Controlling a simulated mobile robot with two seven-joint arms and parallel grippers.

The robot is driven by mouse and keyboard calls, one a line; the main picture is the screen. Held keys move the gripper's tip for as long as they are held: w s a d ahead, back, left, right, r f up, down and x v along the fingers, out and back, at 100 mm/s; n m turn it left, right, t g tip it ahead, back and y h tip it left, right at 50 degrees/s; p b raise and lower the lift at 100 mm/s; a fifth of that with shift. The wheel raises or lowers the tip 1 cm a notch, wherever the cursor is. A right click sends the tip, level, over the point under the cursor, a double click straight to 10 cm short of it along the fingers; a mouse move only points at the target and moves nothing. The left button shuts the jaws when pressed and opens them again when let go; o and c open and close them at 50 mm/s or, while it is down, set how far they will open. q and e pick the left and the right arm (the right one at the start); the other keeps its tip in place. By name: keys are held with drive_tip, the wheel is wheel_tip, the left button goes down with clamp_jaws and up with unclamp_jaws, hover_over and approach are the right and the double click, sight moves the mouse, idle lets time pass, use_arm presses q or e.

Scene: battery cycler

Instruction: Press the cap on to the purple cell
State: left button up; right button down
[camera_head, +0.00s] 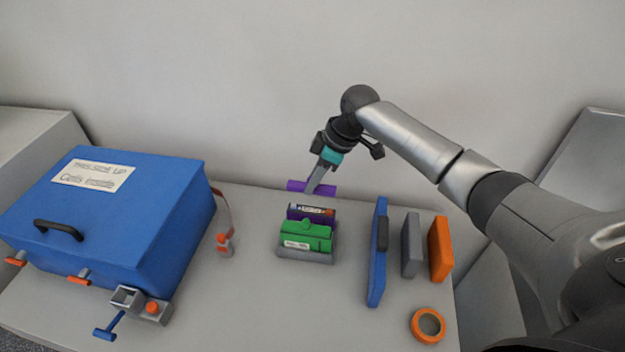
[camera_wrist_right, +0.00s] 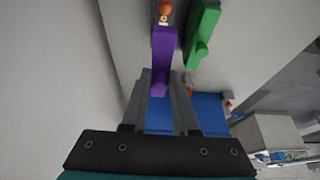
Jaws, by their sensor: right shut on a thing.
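My right gripper (camera_head: 312,187) is shut on a purple cap (camera_head: 296,185), a bar with a small knob. It holds the cap just behind the grey cradle (camera_head: 306,257). The purple cell (camera_head: 312,212) lies in the back of the cradle, its dark labelled side showing and no cap on it. In the right wrist view the purple cap (camera_wrist_right: 163,55) runs up from between my fingertips (camera_wrist_right: 161,82). A copper-coloured end, probably the cell's, shows above it. A green cap (camera_head: 306,230) sits on the green cell (camera_head: 305,244) at the front. My left gripper is out of view.
A large blue box (camera_head: 120,215) with latches stands at left. A blue panel (camera_head: 377,255), a grey block (camera_head: 411,245) and an orange block (camera_head: 439,248) stand upright at right. An orange ring (camera_head: 427,325) lies near the front edge. The table in front of the cradle is clear.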

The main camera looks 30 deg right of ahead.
wheel_tip(320, 180, down, 4)
drive_tip(key=b, duration=0.3)
drive_tip(key=shift+r, duration=0.2)
drive_tip(key=shift+f+b, duration=0.45)
drive_tip(key=shift+f, duration=0.5)
drive_tip(key=shift+p, duration=0.4)
drive_tip(key=shift+f+p, duration=0.15)
drive_tip(key=shift+p, duration=0.45)
idle(0.8)
drive_tip(key=shift+f, duration=0.45)
idle(0.6)
drive_tip(key=shift+c, duration=0.6)
unclamp_jaws()
drive_tip(key=shift+r, duration=0.1)
